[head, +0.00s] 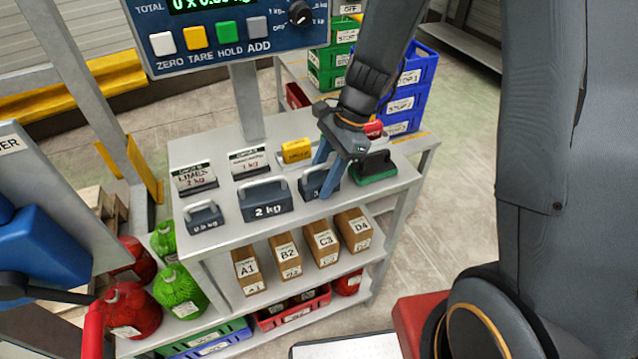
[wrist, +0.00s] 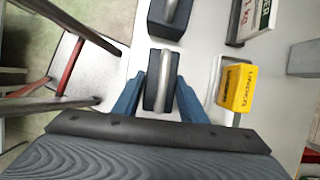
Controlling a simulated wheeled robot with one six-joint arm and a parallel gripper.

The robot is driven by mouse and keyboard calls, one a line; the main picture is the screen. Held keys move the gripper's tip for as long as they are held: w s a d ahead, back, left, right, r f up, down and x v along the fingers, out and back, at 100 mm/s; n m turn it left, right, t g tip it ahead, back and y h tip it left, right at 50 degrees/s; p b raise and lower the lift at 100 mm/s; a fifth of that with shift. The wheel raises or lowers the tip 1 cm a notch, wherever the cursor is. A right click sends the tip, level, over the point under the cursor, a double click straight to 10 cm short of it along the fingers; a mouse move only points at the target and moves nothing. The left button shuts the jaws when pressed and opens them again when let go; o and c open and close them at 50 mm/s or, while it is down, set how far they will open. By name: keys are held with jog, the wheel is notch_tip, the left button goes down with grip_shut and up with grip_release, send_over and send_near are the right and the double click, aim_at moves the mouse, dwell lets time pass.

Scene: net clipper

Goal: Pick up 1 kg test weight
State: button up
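A dark blue weight (head: 310,186) with a silver handle stands on the white top shelf; a finger covers part of its label, so I cannot read it fully. It also shows in the wrist view (wrist: 152,92). My gripper (head: 328,172) is over it, with its blue fingers on either side. In the wrist view the fingers (wrist: 160,92) are apart and straddle the weight, with narrow gaps. A larger weight marked 2 kg (head: 266,197) stands just to its left, and a small one marked 0.5 kg (head: 203,217) farther left.
Two sign cards (head: 249,162) and a yellow block (head: 296,150) stand behind the weights. A black-and-green block (head: 374,168) sits close on the right. Labelled brown boxes (head: 285,256) fill the shelf below. A scale display (head: 215,30) rises behind.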

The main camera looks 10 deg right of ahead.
grip_shut()
jog(key=shift+w, duration=0.1)
